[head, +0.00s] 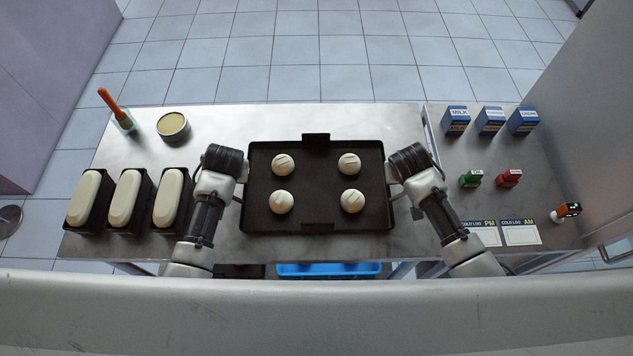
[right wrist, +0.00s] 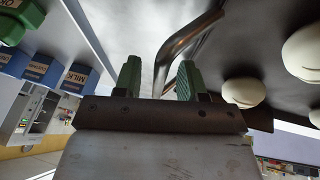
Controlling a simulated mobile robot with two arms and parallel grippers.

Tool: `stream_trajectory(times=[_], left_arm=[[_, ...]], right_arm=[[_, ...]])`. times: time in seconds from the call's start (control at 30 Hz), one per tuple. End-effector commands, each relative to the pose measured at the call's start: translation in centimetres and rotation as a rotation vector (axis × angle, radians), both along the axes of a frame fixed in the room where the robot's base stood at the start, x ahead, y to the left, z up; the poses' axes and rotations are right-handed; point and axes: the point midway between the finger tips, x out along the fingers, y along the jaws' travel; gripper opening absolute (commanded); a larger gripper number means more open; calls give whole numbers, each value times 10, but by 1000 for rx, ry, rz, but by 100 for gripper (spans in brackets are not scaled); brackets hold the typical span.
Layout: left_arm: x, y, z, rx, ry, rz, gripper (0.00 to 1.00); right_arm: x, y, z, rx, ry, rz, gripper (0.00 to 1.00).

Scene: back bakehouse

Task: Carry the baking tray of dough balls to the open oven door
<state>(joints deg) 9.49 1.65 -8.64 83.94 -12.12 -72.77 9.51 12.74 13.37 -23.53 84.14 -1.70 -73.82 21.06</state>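The black baking tray (head: 317,200) lies on the steel table with several pale dough balls on it, one of them (head: 283,164) at its far left. My left gripper (head: 241,190) is at the tray's left side; its fingers are too small to read. My right gripper (head: 396,190) is at the tray's right side. In the right wrist view its green fingers (right wrist: 158,80) stand apart on either side of the bent metal handle (right wrist: 185,42), with a gap showing. The open oven door is not in view.
Several black loaf tins of dough (head: 125,200), a round tin (head: 173,127) and an orange-handled brush in a glass (head: 122,118) stand left. A right-hand counter (head: 485,200) holds blue cartons (head: 490,120), small bottles and cards. A blue crate (head: 330,270) is below the table.

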Motion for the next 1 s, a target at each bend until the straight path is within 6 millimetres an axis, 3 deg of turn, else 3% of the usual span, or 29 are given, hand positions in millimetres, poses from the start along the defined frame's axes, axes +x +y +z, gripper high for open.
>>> stream_trajectory(times=[0.03,0.27,1.0], left_arm=[[0,0,0,0,0,0,35],[0,0,0,0,0,0,0],[1,-1,9,0,-3,-1,0]], right_arm=[[0,0,0,0,0,0,35],[0,0,0,0,0,0,0],[1,0,9,0,-3,1,0]])
